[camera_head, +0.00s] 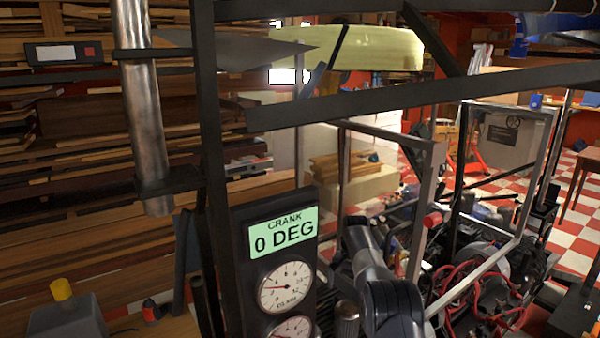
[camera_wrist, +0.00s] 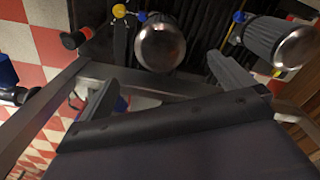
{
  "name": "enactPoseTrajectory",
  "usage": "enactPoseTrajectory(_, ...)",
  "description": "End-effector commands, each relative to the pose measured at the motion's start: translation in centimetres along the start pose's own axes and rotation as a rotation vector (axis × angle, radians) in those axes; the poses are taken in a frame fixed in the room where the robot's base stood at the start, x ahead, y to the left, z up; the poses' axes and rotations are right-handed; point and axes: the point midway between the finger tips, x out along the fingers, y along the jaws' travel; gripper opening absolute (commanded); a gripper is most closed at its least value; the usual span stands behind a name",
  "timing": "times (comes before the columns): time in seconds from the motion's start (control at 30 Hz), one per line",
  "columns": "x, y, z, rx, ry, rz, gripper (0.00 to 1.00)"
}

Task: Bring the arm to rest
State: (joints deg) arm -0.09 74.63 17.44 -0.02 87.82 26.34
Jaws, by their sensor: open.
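My arm (camera_head: 385,290) shows as dark grey rounded links low in the middle of the head view, beside the gauge panel and a metal frame. I cannot make out its gripper there. In the wrist view my gripper (camera_wrist: 163,70) is open, its two grey fingers wide apart. No object shows between the fingers. Beyond them is a round shiny metal cap (camera_wrist: 160,45), with a second metal-ended cylinder (camera_wrist: 285,45) at the upper right. I cannot tell how near the fingers are to these.
The crank panel (camera_head: 283,235) reads 0 DEG above round gauges. A metal frame (camera_head: 425,215) stands close to my arm, and dark bars cross above. Red cables (camera_head: 465,285) and machinery crowd the right. A grey frame bar (camera_wrist: 45,115) runs along the left of the wrist view.

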Motion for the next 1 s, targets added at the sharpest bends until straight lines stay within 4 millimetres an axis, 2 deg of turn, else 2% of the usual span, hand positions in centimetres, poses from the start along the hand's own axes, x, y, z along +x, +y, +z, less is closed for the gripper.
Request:
enactPoseTrajectory(0.03,1.7,0.1,0.1,0.000,-0.007,0.003,1.00)
enactPoseTrajectory(0.5,11.2,0.1,0.1,0.000,-0.005,0.002,1.00)
enactPoseTrajectory(0.53,10.9,0.0,0.1,0.000,-0.002,0.001,1.00)
enactPoseTrajectory(0.6,8.8,0.0,0.0,0.000,0.001,-0.001,1.00)
enactPoseTrajectory(0.83,5.5,0.0,0.0,0.000,0.000,0.000,1.00)
enactPoseTrajectory(1.0,2.4,0.0,0.0,0.000,0.000,0.000,1.00)
